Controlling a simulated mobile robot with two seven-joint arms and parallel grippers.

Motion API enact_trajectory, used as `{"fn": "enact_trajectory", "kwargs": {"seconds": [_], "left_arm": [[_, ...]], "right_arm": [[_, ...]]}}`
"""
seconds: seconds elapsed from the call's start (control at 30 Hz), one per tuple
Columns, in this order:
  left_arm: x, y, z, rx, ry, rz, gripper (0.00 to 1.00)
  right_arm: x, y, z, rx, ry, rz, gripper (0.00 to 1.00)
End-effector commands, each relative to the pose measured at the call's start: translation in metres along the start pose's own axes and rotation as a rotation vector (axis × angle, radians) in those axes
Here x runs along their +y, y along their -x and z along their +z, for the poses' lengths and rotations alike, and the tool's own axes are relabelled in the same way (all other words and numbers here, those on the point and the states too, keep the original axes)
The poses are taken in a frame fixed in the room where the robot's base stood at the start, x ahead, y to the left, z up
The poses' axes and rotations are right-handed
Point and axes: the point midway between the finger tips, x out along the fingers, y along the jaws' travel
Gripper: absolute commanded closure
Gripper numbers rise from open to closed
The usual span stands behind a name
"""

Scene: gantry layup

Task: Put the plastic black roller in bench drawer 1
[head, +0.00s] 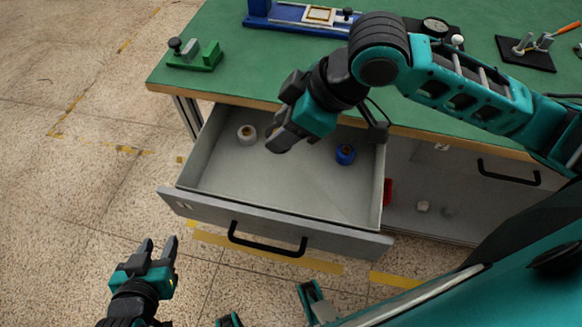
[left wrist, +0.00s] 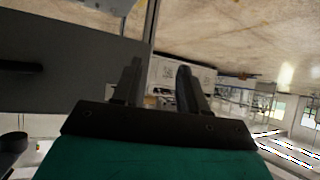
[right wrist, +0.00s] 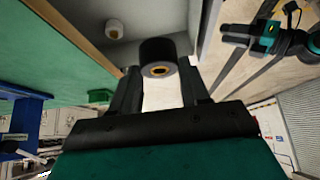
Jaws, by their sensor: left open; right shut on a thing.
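The black roller (right wrist: 158,55), a short dark cylinder with an orange-yellow core, sits between the fingertips of my right gripper (right wrist: 160,80) in the right wrist view. My right gripper (head: 282,128) is shut on it above the open drawer (head: 275,235), by the bench edge in the head view. There the roller is hard to tell from the dark fingers. The drawer is pulled well out, with a grey interior and a black handle; its front label is too small to read. My left gripper (head: 158,248) is open and empty, left of the drawer front, above the floor.
Inside the drawer lie a white roller (head: 246,134) at the back left and a blue roller (head: 345,154) at the right; its middle floor is clear. The green bench top (head: 260,60) holds a green fixture (head: 196,57) and a blue fixture (head: 300,17).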

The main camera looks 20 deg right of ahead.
Motion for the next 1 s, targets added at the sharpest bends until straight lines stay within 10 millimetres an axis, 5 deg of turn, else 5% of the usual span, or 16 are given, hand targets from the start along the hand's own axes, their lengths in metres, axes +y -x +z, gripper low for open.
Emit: {"fn": "enact_trajectory", "kwargs": {"seconds": [0.4, 1.0], "left_arm": [[0.013, -0.018, 0.007, 0.01, 0.004, 0.036, 0.57], [0.014, -0.029, 0.013, 0.021, 0.001, 0.042, 0.57]], "right_arm": [[0.0, -0.096, 0.063, -0.005, -0.006, 0.0, 0.85], [0.0, -0.153, 0.1, -0.004, -0.004, 0.003, 0.85]]}}
